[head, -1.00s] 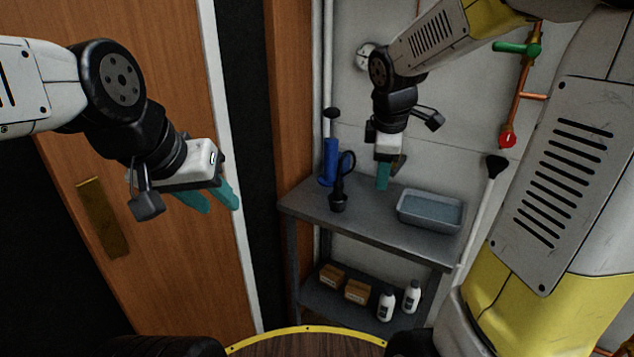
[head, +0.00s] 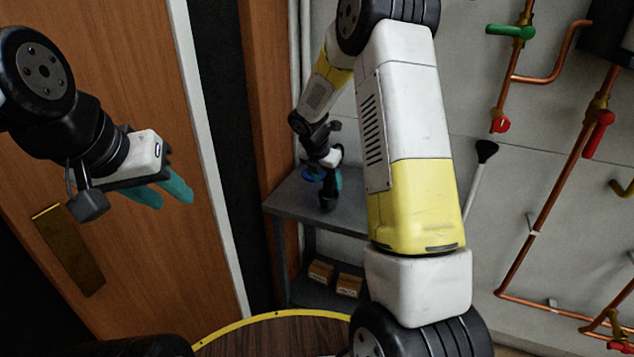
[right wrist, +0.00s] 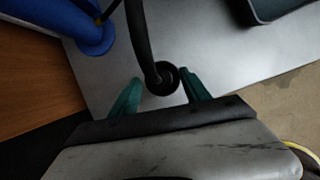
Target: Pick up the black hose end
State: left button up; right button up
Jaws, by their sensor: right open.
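The black hose end (head: 327,197) stands on the grey bench at its left part, partly covered by my right gripper in the head view. In the right wrist view the black hose end (right wrist: 164,79) sits between the two teal fingertips, with its dark hose rising toward the top. My right gripper (right wrist: 161,84) is open around it, and a small gap seems to show at the fingers; contact cannot be told. My left gripper (head: 172,195) is open and empty, in front of the wooden door, away from the bench.
A blue cylinder on a round blue base (right wrist: 92,35) stands just left of the hose end. A grey tray (right wrist: 268,10) is at the upper right of the wrist view. Small boxes (head: 348,285) lie on the shelf below. Copper pipes (head: 560,190) run along the right wall.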

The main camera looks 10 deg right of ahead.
jog(key=x, duration=0.2)
jog(key=shift+d+f, duration=0.1)
jog(key=shift+f, duration=0.2)
grip_shut()
jog(key=shift+r, duration=0.1)
